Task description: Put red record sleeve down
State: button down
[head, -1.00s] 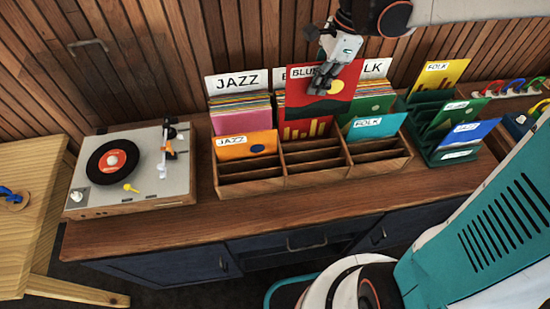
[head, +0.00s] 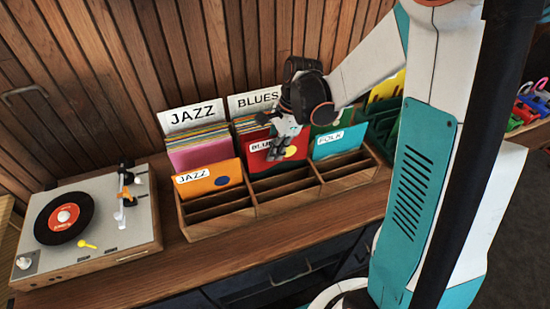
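The red record sleeve (head: 258,163) has a white label starting "BLU" and a yellow disc. It stands in the middle column of the wooden record rack (head: 215,229), in front of the BLUES divider (head: 254,103). Its lower part is hidden by the rack. My gripper (head: 279,152) is at the sleeve's top edge, with its fingers pointing down over the sleeve's face. It looks shut on the sleeve; the far finger side is hidden.
An orange JAZZ sleeve (head: 209,180) stands left of the red one, and a teal FOLK sleeve (head: 340,141) right. The rack's front slots are empty. A record player (head: 105,228) stands left on the counter. My arm hides the right side.

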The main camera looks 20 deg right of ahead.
jog(key=shift+f, duration=1.3)
jog(key=shift+f+b, duration=0.45)
jog(key=shift+b, duration=0.25)
jog(key=shift+f, duration=0.15)
jog(key=c, duration=1.8)
grip_release()
jog(key=shift+r+p, duration=0.45)
jog(key=shift+r, duration=0.15)
jog(key=p+v, duration=0.3)
jog(key=v, duration=0.9)
jog(key=shift+r, duration=0.1)
